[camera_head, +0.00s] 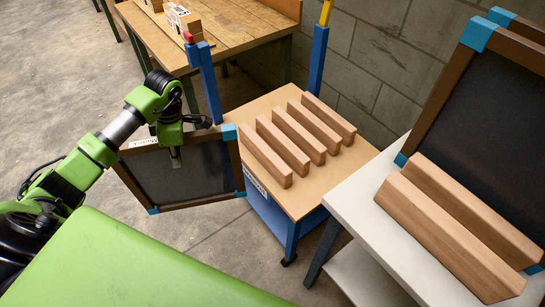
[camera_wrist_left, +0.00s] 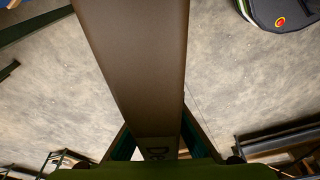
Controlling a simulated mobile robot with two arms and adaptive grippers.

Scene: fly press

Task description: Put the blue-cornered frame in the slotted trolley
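The blue-cornered frame (camera_head: 195,171), with brown wooden edges and a dark panel, hangs upright from my left gripper (camera_head: 175,155). The gripper is shut on its top edge, and one finger shows in front of the panel. The frame's brown edge (camera_wrist_left: 135,60) fills the middle of the left wrist view. The slotted trolley (camera_head: 262,106) has a wooden top with several parallel wooden bars (camera_head: 292,138) and blue posts. The frame is at the trolley's left, its right side overlapping the trolley's edge in the picture; contact cannot be told. My right gripper is out of view.
A white table (camera_head: 362,222) at right carries wooden bars (camera_head: 450,235) and other blue-cornered dark frames (camera_head: 490,125). A wooden workbench (camera_head: 235,30) stands behind the trolley, near a block wall (camera_head: 375,60). Bare concrete floor (camera_head: 60,70) lies at left.

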